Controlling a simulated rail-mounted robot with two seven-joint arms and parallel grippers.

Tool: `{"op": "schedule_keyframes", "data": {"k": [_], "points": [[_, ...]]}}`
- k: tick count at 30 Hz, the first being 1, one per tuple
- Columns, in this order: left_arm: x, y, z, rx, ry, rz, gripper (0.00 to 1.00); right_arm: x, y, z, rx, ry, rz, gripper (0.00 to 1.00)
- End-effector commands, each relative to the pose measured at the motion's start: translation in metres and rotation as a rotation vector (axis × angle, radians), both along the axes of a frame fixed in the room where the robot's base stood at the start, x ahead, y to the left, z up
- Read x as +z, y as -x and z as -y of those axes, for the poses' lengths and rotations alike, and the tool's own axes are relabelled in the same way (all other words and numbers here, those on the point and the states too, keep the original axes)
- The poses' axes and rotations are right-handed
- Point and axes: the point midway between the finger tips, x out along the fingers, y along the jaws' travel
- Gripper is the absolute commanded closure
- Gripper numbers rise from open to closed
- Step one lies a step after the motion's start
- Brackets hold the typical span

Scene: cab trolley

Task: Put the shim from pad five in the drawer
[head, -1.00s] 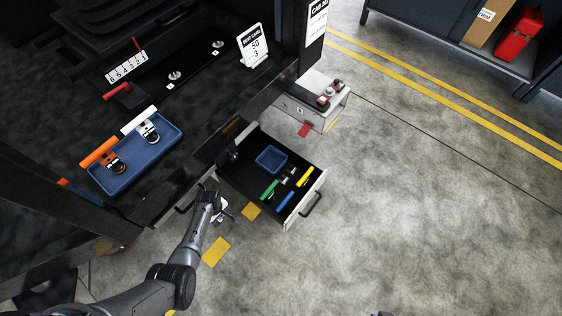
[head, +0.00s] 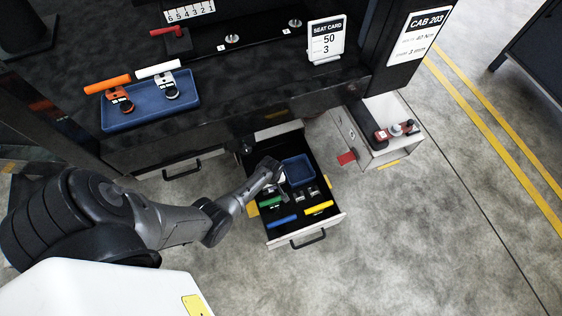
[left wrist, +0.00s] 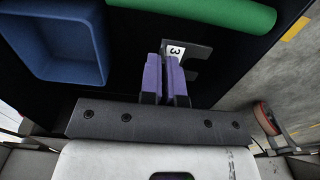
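The open drawer (head: 335,219) under the bench holds a blue tray (head: 298,171) and several small tools. My left gripper (head: 284,195) is over the drawer's left part. In the left wrist view its purple fingertips (left wrist: 166,78) are close together on a dark grey slotted shim (left wrist: 200,50) with a white "3" label. The shim is over the dark drawer floor, between the blue tray (left wrist: 55,75) and a green handle (left wrist: 225,12); whether it touches the floor I cannot tell. Pad five is not clearly seen. My right gripper is out of view.
Green (head: 270,202), blue (head: 282,222) and yellow (head: 319,208) handles lie in the drawer. On the bench stand a blue tray (head: 150,112) with orange-handled and white-handled tools, a number strip (head: 190,12) and a seat card (head: 326,40). An open side box (head: 388,150) is right of the drawer.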

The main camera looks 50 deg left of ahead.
Motion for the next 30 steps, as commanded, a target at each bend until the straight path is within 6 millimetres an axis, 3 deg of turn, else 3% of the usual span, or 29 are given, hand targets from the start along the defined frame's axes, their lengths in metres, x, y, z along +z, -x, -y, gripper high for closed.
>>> {"op": "schedule_keyframes", "data": {"k": [5, 18, 24, 30], "points": [[-0.013, -0.001, -0.014, 0.001, -0.002, 0.002, 1.0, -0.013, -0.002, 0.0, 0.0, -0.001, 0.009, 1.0], [-0.065, 0.002, -0.098, 0.001, -0.001, 0.003, 1.0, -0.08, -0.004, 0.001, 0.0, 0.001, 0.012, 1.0], [-0.071, 0.003, -0.114, 0.0, 0.0, 0.002, 1.0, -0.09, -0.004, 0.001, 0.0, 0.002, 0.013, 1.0], [-0.074, 0.004, -0.117, 0.0, 0.0, 0.002, 1.0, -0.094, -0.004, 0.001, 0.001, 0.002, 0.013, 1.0]]}}
